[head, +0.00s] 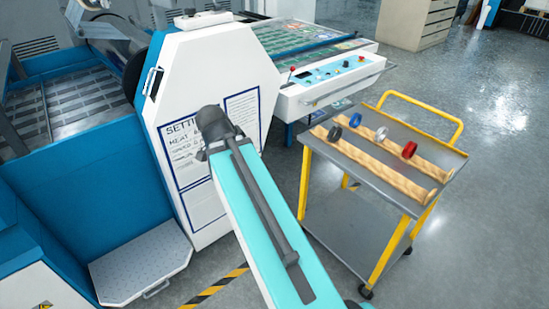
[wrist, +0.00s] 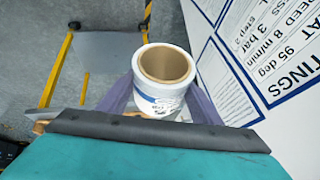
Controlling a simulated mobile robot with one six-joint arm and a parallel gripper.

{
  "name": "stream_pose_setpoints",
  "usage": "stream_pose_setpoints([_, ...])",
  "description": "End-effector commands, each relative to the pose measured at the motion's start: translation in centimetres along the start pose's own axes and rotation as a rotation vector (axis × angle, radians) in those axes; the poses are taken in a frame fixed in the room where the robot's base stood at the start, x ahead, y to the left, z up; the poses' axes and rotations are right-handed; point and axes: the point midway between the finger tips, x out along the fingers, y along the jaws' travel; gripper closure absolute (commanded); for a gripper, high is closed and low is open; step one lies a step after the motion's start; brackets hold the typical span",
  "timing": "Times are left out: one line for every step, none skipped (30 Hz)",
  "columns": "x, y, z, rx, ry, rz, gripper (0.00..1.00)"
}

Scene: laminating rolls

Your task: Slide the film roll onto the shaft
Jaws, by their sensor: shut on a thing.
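The film roll (wrist: 160,101) is a white cylinder with printing on its side and a brown, hollow cardboard core. In the wrist view its open end faces the camera. My gripper (wrist: 163,86) has one grey-purple finger on each side of the roll and is shut on it. In the head view the end of my turquoise arm reaches towards the white machine panel, and the gripper and roll are hidden there. I cannot make out the shaft clearly in either view.
A white panel with settings sheets (head: 195,150) stands close; its sheet (wrist: 270,60) is right of the roll in the wrist view. A yellow-handled trolley (head: 345,215) at right carries wooden rails with several coloured rings (head: 409,149).

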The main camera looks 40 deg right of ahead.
Motion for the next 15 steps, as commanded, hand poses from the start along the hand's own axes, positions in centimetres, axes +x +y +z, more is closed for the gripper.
stream_pose_setpoints([-0.7,-1.1,1.1,-0.064,-0.018,-0.034,0.75])
stream_pose_setpoints([-1.1,-1.6,1.8,-0.101,-0.031,-0.053,0.75])
stream_pose_setpoints([-1.5,-2.3,2.5,-0.148,-0.044,-0.077,0.75])
stream_pose_setpoints([-1.8,-2.7,3.2,-0.185,-0.056,-0.095,0.75])
stream_pose_setpoints([-2.1,-3.1,3.7,-0.220,-0.066,-0.112,0.75])
stream_pose_setpoints([-2.6,-3.7,4.4,-0.267,-0.081,-0.137,0.75])
stream_pose_setpoints([-2.9,-4.1,4.9,-0.300,-0.090,-0.154,0.75])
stream_pose_setpoints([-3.2,-4.4,5.4,-0.333,-0.101,-0.171,0.75])
stream_pose_setpoints([-3.6,-4.9,6.0,-0.376,-0.114,-0.194,0.75])
stream_pose_setpoints([-3.9,-5.2,6.5,-0.408,-0.123,-0.211,0.75])
stream_pose_setpoints([-4.2,-5.5,6.9,-0.441,-0.132,-0.229,0.75])
stream_pose_setpoints([-4.6,-5.9,7.5,-0.482,-0.144,-0.251,0.75])
stream_pose_setpoints([-4.9,-6.2,7.9,-0.513,-0.154,-0.268,0.75])
stream_pose_setpoints([-5.2,-6.4,8.3,-0.543,-0.163,-0.284,0.75])
stream_pose_setpoints([-5.5,-6.7,8.8,-0.583,-0.174,-0.306,0.75])
